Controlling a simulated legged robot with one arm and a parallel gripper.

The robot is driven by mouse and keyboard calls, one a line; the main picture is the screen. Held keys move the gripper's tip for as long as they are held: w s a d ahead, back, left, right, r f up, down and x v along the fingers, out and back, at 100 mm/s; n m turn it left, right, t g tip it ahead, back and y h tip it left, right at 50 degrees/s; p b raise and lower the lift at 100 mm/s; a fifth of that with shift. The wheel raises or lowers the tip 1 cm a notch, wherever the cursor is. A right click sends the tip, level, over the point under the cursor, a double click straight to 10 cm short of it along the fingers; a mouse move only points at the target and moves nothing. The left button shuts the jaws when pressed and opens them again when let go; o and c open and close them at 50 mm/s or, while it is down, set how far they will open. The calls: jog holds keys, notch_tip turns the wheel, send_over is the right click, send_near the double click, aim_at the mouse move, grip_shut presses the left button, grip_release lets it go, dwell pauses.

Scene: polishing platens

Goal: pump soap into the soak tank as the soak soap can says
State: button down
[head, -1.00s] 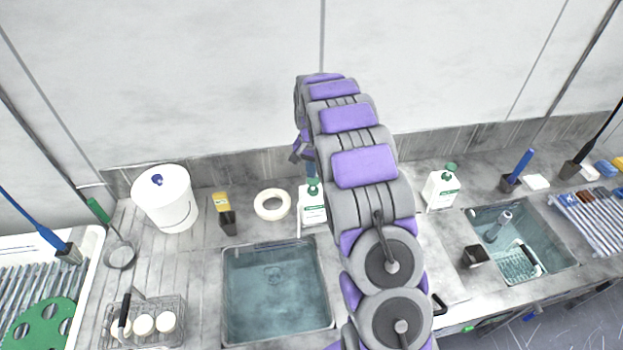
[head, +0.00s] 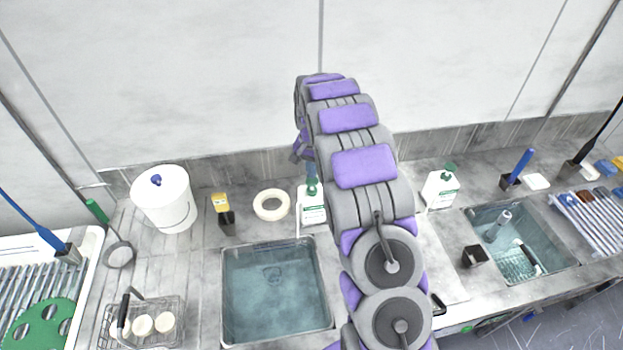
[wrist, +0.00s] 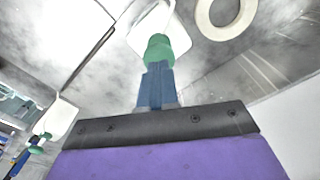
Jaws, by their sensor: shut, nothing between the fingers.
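A white soap can with a green label and green pump (head: 313,213) stands behind the left water-filled tank (head: 228,290). My shut, empty gripper (head: 311,172) is right above its pump head. In the wrist view my gripper's blue fingertips (wrist: 157,72) meet the green pump head (wrist: 158,47) and seem to touch it from above. A second white can with a green pump (head: 440,188) stands to the right, near a smaller water-filled tank (head: 568,262). The label text is too small to read, and my arm hides part of the counter.
A white lidded bucket (head: 163,205), a yellow-topped dark holder (head: 224,215) and a tape ring (head: 271,204) stand left of the can. A wire basket with white pucks (head: 172,338) is at front left. A small dark cup (head: 475,256) sits beside the right tank.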

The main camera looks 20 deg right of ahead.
jog(key=shift+f, duration=0.2)
jog(key=shift+f, duration=0.35)
jog(key=shift+f, duration=1)
jog(key=shift+r, duration=0.15)
jog(key=shift+a+r+p, duration=0.1)
jog(key=shift+r+p, duration=0.3)
jog(key=shift+r, duration=1.05)
